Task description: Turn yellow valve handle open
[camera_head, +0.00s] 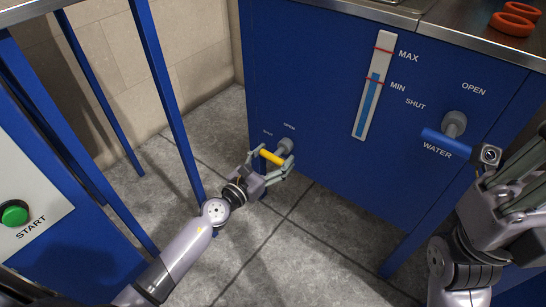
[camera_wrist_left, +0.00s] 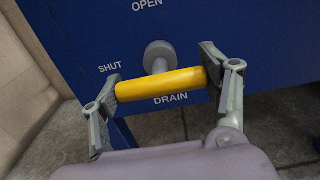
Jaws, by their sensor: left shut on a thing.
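The yellow valve handle (camera_head: 271,157) sits on a grey round stem (camera_head: 285,146) low on the blue cabinet front. In the left wrist view the yellow handle (camera_wrist_left: 161,84) lies nearly level, its left end just below the SHUT label and its right end slightly higher. OPEN is printed above it and DRAIN below. My left gripper (camera_head: 268,164) is shut on the handle, with one finger at each end; the left wrist view shows both fingers (camera_wrist_left: 162,85). My right gripper (camera_head: 510,155) is at the right edge, partly cut off, near the blue water handle.
Orange rings (camera_head: 513,19) lie on the metal top. Blue frame posts (camera_head: 165,95) and a panel with a green START button (camera_head: 14,214) stand left.

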